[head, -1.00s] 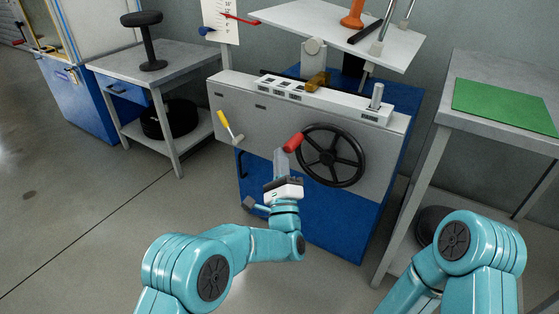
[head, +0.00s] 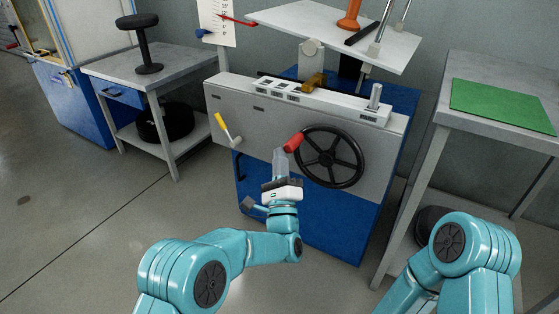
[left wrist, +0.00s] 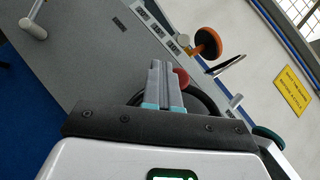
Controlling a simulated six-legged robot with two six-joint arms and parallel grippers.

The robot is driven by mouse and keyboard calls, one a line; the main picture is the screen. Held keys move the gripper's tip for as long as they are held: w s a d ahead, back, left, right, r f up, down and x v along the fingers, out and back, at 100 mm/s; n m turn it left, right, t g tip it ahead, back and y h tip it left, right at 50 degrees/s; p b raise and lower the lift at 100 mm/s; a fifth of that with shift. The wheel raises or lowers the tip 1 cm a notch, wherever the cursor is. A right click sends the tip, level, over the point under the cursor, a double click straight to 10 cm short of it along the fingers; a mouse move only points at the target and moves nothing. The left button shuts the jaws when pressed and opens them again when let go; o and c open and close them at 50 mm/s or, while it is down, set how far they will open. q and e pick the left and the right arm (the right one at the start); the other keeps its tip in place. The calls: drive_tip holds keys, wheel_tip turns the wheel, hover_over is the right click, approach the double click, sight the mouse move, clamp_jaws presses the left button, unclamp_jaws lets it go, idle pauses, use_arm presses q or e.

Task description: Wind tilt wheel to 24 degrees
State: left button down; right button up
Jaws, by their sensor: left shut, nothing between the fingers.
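The tilt wheel (head: 329,170) is a black spoked handwheel on the grey front panel of the machine. Its red handle (head: 293,142) sticks out at the wheel's upper left. My left gripper (head: 280,156) is shut and empty, just below and left of the red handle; I cannot tell whether it touches. In the left wrist view the shut fingers (left wrist: 161,85) partly cover the red handle (left wrist: 182,78) and the wheel rim (left wrist: 205,104) behind them. A tilted white plate (head: 340,30) sits above the machine, with a red pointer (head: 238,20) beside a scale card (head: 218,22). My right gripper is out of view.
A grey table with a black stool-like piece (head: 146,45) stands left. A bench with a green mat (head: 503,105) stands right. The floor in front of the machine is clear.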

use_arm(q)
drive_tip(key=shift+d+r+m+h, duration=0.15)
drive_tip(key=shift+r+m+h, duration=0.15)
drive_tip(key=shift+m+h, duration=0.25)
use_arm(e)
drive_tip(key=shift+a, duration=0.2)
use_arm(q)
drive_tip(key=shift+r+m+h, duration=0.1)
drive_tip(key=shift+m+h, duration=0.25)
drive_tip(key=shift+m, duration=0.2)
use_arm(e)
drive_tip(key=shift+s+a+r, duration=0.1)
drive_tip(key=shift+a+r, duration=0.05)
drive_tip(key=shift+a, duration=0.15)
